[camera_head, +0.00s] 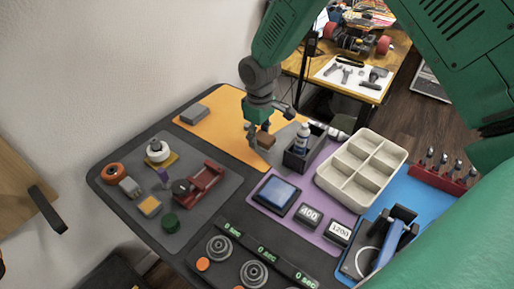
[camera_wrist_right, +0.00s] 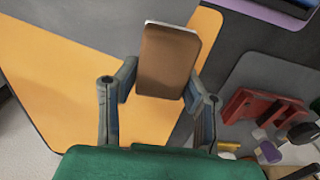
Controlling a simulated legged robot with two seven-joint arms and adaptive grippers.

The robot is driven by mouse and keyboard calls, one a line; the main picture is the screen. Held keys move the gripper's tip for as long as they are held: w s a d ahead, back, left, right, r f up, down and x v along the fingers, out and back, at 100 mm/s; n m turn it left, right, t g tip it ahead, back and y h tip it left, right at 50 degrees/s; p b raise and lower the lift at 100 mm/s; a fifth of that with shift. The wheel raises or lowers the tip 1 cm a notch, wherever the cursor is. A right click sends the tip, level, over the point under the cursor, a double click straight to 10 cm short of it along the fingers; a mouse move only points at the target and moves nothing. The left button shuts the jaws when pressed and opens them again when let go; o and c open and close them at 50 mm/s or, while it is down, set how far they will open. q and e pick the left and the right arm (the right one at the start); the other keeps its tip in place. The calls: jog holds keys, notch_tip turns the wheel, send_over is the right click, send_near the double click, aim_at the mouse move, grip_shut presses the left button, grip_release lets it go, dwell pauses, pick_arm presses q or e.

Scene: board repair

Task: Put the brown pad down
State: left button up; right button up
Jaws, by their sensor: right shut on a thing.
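The brown pad (camera_head: 265,140) is a small flat block. It also shows in the wrist view (camera_wrist_right: 168,60), where its broad brown face and a pale far edge are visible. My right gripper (camera_head: 259,137) is shut on the pad, with one finger at each side of it. The pad is over the right part of the orange mat (camera_head: 215,122), close to its border with a grey area. I cannot tell whether the pad touches the surface. My left gripper is not in view.
A dark bin with a bottle (camera_head: 302,138) stands just right of the gripper, near a cream compartment tray (camera_head: 328,177). A grey block (camera_head: 195,113) lies on the orange mat's far left. A red vise (camera_head: 203,184) and small parts sit on the grey mat. The mat's middle is clear.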

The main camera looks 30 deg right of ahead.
aim_at(258, 152)
jog(key=shift+d+f, duration=0.15)
jog(key=shift+f, duration=0.2)
jog(key=f, duration=0.3)
jog(key=shift+a, duration=0.6)
jog(key=shift+s+f+b, duration=0.1)
jog(key=shift+b, duration=0.2)
jog(key=o, duration=0.9)
jog(key=shift+d, duration=0.2)
jog(key=shift+o, duration=0.6)
jog(key=shift+d+f, duration=0.15)
jog(key=shift+d, duration=0.05)
jog(key=shift+a, duration=0.2)
